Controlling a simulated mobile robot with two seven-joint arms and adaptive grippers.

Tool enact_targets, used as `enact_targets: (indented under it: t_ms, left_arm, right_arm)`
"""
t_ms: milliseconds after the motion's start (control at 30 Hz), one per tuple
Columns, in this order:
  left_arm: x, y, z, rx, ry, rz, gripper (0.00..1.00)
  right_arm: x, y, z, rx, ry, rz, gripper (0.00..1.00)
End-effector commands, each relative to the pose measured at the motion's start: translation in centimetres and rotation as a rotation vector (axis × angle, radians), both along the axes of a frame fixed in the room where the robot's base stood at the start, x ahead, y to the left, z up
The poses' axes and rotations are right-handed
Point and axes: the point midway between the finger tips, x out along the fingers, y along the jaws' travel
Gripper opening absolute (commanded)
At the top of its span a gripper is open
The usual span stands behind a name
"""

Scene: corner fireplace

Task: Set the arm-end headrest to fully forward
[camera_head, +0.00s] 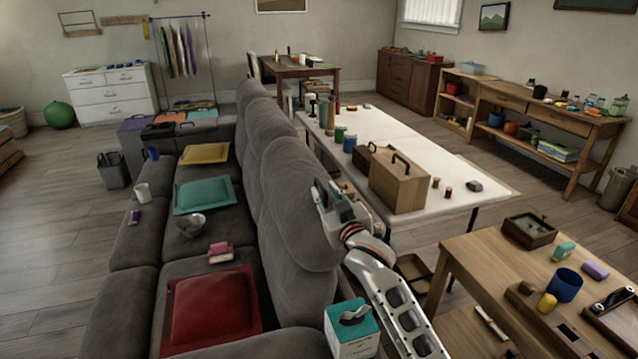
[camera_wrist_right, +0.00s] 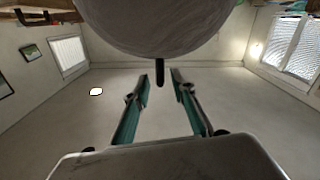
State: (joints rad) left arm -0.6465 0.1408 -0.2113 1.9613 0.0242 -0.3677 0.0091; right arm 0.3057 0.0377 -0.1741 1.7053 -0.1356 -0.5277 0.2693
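The grey sofa has a row of padded headrests along its back. The nearest headrest (camera_head: 290,215), by the sofa's near end, looks upright. My right gripper (camera_head: 325,192) is beside the rear of this headrest. In the right wrist view a rounded grey pad (camera_wrist_right: 158,22), apparently this headrest, fills the top. A short dark rod (camera_wrist_right: 159,72) sticks out from under its edge. My right gripper (camera_wrist_right: 160,82) is open, its two fingers apart on either side of the rod's line. I cannot tell whether the rod lies between the fingertips or beyond them. My left gripper is not in view.
A white table (camera_head: 440,172) with a wooden box (camera_head: 398,185) stands behind the sofa. A wooden table (camera_head: 480,255) is at the lower right. A teal and white box (camera_head: 350,335) is below my right arm. The seats hold a red cushion (camera_head: 212,310) and a bowl (camera_head: 191,225).

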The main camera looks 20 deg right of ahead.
Motion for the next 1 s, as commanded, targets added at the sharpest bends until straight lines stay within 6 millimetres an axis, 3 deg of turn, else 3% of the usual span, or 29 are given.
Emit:
enact_targets:
  t_ms: [300, 733, 833, 1000]
  left_arm:
    - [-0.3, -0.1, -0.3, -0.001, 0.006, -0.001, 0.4]
    - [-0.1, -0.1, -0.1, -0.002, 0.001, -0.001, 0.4]
    - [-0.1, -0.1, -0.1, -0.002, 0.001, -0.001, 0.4]
    - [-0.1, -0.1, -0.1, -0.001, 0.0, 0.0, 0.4]
  right_arm:
    - [4.1, 0.2, 0.0, 0.001, 0.0, 0.0, 0.25]
    - [5.0, 0.2, 0.0, 0.001, 0.0, 0.0, 0.25]
    - [5.0, 0.2, 0.0, 0.001, 0.0, 0.0, 0.0]
    - [5.0, 0.2, 0.0, 0.001, 0.0, 0.0, 0.0]
